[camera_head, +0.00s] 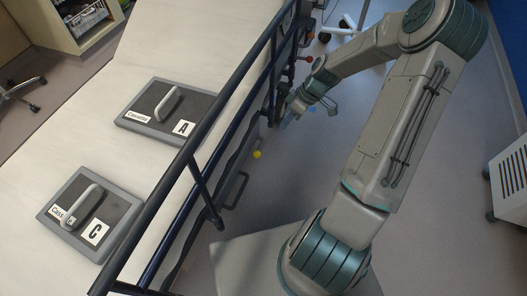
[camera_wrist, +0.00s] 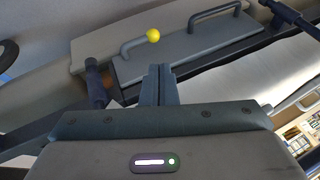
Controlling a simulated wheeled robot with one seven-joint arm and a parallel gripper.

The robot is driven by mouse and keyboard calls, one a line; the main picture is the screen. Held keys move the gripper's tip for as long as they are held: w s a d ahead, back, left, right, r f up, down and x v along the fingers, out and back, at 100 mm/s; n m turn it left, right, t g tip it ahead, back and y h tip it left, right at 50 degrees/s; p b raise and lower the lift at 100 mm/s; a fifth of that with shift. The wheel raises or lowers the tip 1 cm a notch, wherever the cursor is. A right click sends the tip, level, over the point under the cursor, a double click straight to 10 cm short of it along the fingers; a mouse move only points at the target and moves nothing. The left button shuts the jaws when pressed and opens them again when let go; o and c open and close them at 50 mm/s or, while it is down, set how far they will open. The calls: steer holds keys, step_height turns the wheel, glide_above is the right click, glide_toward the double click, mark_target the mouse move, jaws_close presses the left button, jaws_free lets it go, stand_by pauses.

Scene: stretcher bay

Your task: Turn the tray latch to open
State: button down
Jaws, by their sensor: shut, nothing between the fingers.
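The tray latch appears to be the lever with a yellow knob (camera_head: 257,155) on the side of the stretcher, below the dark rail. The yellow knob (camera_wrist: 153,35) also shows in the wrist view, at the end of a grey bar on a grey panel (camera_wrist: 190,43). My gripper (camera_head: 287,122) is beside the rail, above and to the right of the knob in the head view. In the wrist view my gripper's fingers (camera_wrist: 158,70) are together and empty, pointing toward the panel. The fingers look apart from the knob.
A grey U-shaped handle (camera_head: 236,190) sits below the knob, close to the rail (camera_head: 215,112). Cassette A (camera_head: 143,101) and cassette C (camera_head: 65,190) lie on the white stretcher top (camera_head: 110,160). A white wheeled cabinet (camera_head: 510,175) stands at the right.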

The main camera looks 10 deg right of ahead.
mark_target(259, 152)
steer(key=shift+y, duration=0.4)
steer(key=b+x, duration=0.1)
steer(key=x, duration=0.4)
steer(key=w+d+b+x, duration=0.1)
steer(key=x, duration=0.4)
steer(key=f+b+x, duration=0.1)
steer(key=x, duration=0.4)
steer(key=shift+w+f, duration=0.25)
